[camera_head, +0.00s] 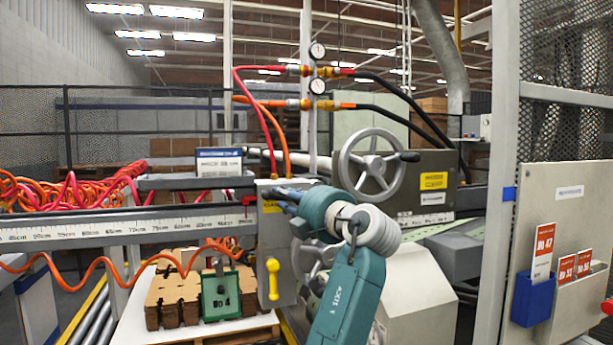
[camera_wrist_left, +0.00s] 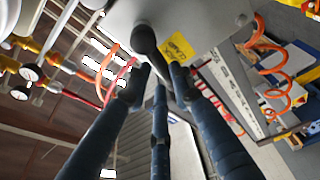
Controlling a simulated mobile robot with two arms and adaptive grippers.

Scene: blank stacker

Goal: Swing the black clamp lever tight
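The black clamp lever (camera_wrist_left: 146,40) shows in the left wrist view as a dark rod with a round knob, in front of a grey plate with a yellow label. In the head view I cannot make it out; my fingers cover that spot. My left gripper (camera_head: 278,199) reaches in front of the upper part of the grey plate (camera_head: 283,286). In the left wrist view its three dark fingers (camera_wrist_left: 160,80) are apart, with the lever at their tips. I cannot tell whether they touch it. My right gripper is not in view.
A yellow handle (camera_head: 273,279) hangs lower on the plate. A handwheel (camera_head: 373,165) stands behind to the right. A scale rail (camera_head: 120,228) runs left, with orange coiled hose (camera_head: 100,262) below. Cardboard blanks (camera_head: 172,292) sit at lower left; a panel (camera_head: 568,215) stands at right.

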